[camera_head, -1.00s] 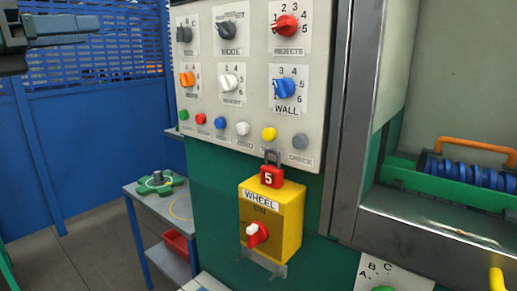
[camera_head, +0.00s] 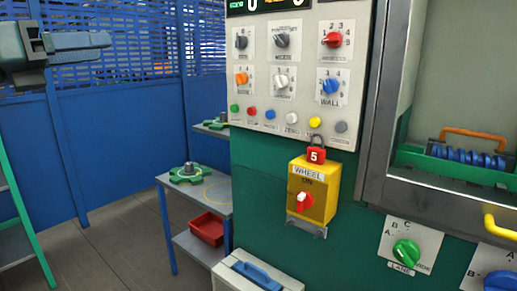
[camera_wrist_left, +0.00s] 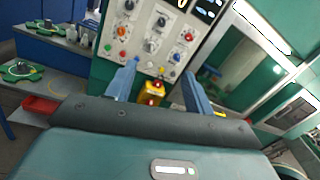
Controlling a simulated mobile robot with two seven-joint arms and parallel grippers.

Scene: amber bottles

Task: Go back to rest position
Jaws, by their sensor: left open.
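My left gripper (camera_head: 88,48) is at the upper left of the head view, in front of the blue wall and apart from the machine. In the left wrist view its two fingers (camera_wrist_left: 158,88) stand wide apart with nothing between them. Beyond them, in the distance, show the yellow switch box (camera_wrist_left: 152,92) and the control panel. In the head view the yellow switch box (camera_head: 314,190), marked WHEEL, carries a red knob and a red padlock (camera_head: 316,155) with a 5. My right gripper is not in view.
The control panel (camera_head: 262,70) with knobs and coloured buttons is on the green machine. A side table (camera_head: 215,190) holds a green wheel (camera_head: 189,174), with a red bin (camera_head: 207,229) below. A grey case with a blue handle (camera_head: 258,274) stands low in front.

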